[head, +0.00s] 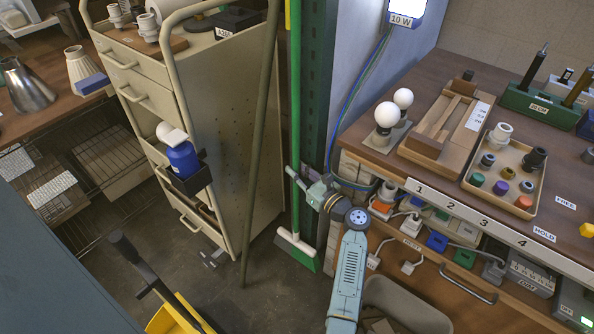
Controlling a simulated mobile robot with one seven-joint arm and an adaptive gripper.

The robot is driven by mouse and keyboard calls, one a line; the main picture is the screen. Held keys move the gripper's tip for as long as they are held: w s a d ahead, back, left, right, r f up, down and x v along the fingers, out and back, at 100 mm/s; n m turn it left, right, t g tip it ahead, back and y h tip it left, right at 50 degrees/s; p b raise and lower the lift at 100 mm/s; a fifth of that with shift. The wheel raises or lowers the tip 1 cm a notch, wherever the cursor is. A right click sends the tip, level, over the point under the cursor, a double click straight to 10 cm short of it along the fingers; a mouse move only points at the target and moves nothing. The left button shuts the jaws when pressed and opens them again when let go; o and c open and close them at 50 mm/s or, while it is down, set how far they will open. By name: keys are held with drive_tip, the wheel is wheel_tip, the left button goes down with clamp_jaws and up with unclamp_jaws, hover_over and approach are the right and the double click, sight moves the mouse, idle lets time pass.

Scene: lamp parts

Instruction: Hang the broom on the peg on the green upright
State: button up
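The broom (296,120) has a bright green handle that stands nearly upright, with a white-and-green head (297,250) low at the floor. The handle's top runs out of the picture. The dark green upright (315,90) stands just right of the handle. No peg shows in this view. My gripper (297,179) is at the lower part of the handle, with its fingers at the handle. The view is too small to tell whether they are closed on it.
An olive pole (261,140) leans by the beige cabinet (200,110), left of the broom. The workbench (400,175) with bulbs and trays is at the right. A yellow bucket (170,320) with a black handle stands front left. Some bare floor (225,275) lies between.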

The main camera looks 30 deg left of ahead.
drive_tip(key=o, duration=0.5)
drive_tip(key=v, duration=1.2)
drive_tip(key=shift+d, duration=0.15)
